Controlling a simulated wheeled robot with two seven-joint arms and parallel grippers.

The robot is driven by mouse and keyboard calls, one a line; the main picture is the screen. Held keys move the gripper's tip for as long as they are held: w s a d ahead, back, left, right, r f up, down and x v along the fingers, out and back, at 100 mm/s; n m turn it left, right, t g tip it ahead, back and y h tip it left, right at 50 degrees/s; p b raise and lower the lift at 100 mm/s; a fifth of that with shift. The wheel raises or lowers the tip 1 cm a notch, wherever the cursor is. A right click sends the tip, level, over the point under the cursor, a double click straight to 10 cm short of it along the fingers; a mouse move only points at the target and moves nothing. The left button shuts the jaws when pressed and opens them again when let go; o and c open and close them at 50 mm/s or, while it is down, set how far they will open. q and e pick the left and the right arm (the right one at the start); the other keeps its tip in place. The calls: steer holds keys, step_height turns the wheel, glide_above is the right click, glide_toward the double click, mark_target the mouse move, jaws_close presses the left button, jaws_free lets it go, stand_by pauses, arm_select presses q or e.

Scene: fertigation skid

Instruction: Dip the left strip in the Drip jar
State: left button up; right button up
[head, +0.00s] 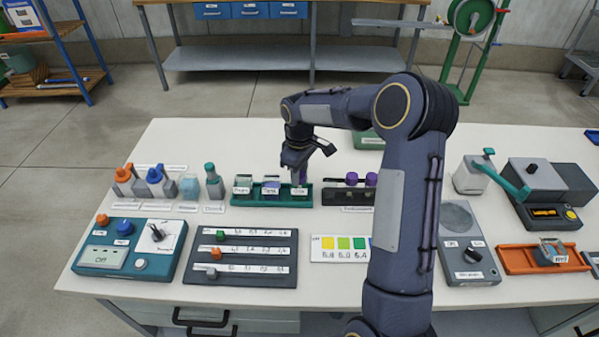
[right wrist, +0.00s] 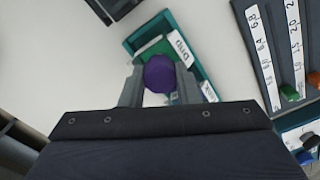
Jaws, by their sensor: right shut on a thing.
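My right gripper (head: 298,174) is over the right end of the green jar rack (head: 311,203), fingers pointing down. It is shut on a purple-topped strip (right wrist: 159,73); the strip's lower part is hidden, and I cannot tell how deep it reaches. In the right wrist view the purple top sits between the fingers, beside the Drip label (right wrist: 180,47). The Drip jar (head: 299,191) is the rightmost jar in the rack, directly below the gripper. My left gripper is not in view.
The other two jars (head: 271,188) stand left of the Drip jar. Several bottles (head: 188,187) stand farther left. A slotted slider board (head: 240,258) and a colour card (head: 328,248) lie in front. My right arm hides part of the table's right half.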

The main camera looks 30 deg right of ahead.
steer(key=shift+r, duration=0.1)
steer(key=shift+r+p, duration=3.25)
steer(key=shift+r, duration=1)
steer(key=shift+f, duration=0.15)
